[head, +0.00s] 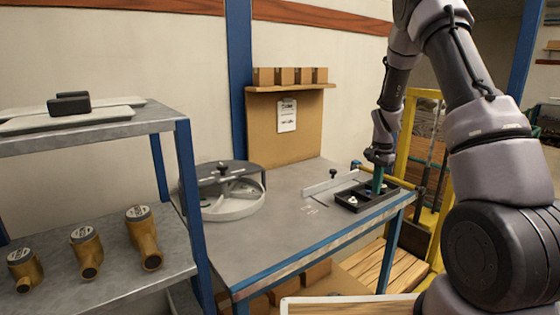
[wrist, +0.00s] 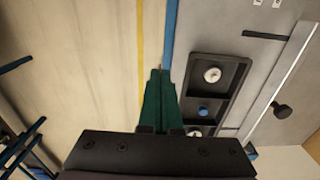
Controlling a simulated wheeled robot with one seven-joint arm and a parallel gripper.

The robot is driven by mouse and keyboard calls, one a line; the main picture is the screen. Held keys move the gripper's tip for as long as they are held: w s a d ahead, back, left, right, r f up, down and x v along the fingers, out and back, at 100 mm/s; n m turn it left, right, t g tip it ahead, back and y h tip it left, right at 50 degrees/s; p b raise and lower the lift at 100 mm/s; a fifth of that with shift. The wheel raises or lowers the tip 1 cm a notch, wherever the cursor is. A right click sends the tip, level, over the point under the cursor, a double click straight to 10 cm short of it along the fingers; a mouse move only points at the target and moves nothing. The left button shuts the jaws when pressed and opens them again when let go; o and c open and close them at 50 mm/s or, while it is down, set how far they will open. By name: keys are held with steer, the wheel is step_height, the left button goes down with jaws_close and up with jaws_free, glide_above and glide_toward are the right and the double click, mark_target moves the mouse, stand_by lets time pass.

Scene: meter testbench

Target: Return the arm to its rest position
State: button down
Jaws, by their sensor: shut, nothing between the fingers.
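My gripper (head: 377,183) points down at the right end of the metal workbench (head: 280,225), close to a black compartment tray (head: 365,203). In the wrist view its green fingers (wrist: 160,78) are shut together with nothing between them. They show beside the tray (wrist: 238,68), near the bench's blue edge (wrist: 171,35). My arm reaches from the right of the head view, bent high and then down to the bench.
The tray holds a white round part (wrist: 212,75) and a blue one (wrist: 203,110). A round grey fixture (head: 232,190) and a metal rail (head: 330,183) stand on the bench. A shelf (head: 150,265) with brass meters is at left. A yellow frame (head: 407,125) stands behind my gripper.

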steer(key=s+a+r+n+t, duration=0.1)
steer(key=s+r, duration=0.2)
steer(key=r, duration=0.4)
steer(key=s+a+r+n+t+y, duration=0.1)
steer(key=s+a+r, duration=0.15)
steer(key=r, duration=0.45)
steer(key=s+a+r+n+t, duration=0.1)
steer(key=s+r, duration=0.3)
steer(key=r, duration=0.4)
steer(key=s+a+r+n+t, duration=0.1)
steer(key=s+r, duration=0.2)
steer(key=s, duration=0.3)
steer(key=s+a+r+n+t, duration=0.1)
steer(key=s+r, duration=0.2)
steer(key=s, duration=0.4)
steer(key=s+a+r+n+t+y, duration=0.1)
steer(key=s+r+n+t, duration=0.1)
steer(key=s, duration=0.5)
steer(key=shift+a+r, duration=0.3)
steer(key=shift+r, duration=0.55)
steer(key=shift+s, duration=0.1)
